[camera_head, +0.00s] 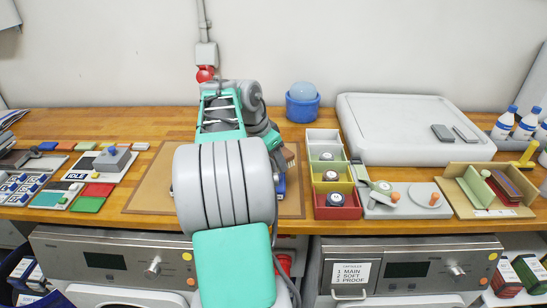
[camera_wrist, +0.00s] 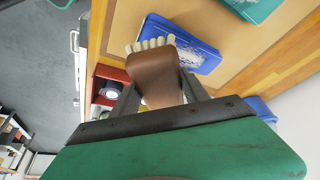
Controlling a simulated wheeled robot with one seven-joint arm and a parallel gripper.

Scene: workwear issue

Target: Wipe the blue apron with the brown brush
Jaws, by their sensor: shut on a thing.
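The brown brush (camera_wrist: 153,72) is held between the fingers of my gripper (camera_wrist: 162,92) in the wrist view, its pale bristles pointing away from the gripper. The blue apron (camera_wrist: 200,56), a flat folded rectangle, lies on the tan board just beyond the brush. The bristle end overlaps the apron's left part in the picture; I cannot tell whether it touches.
A teal folded item (camera_wrist: 252,6) lies on the tan board (camera_head: 150,192) near the blue apron. Compartment boxes (camera_head: 337,212) stand right of the board, a blue tub (camera_head: 302,106) behind. Coloured cards and a grey block (camera_head: 112,158) lie left. A white case (camera_head: 410,125) stands at the back right.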

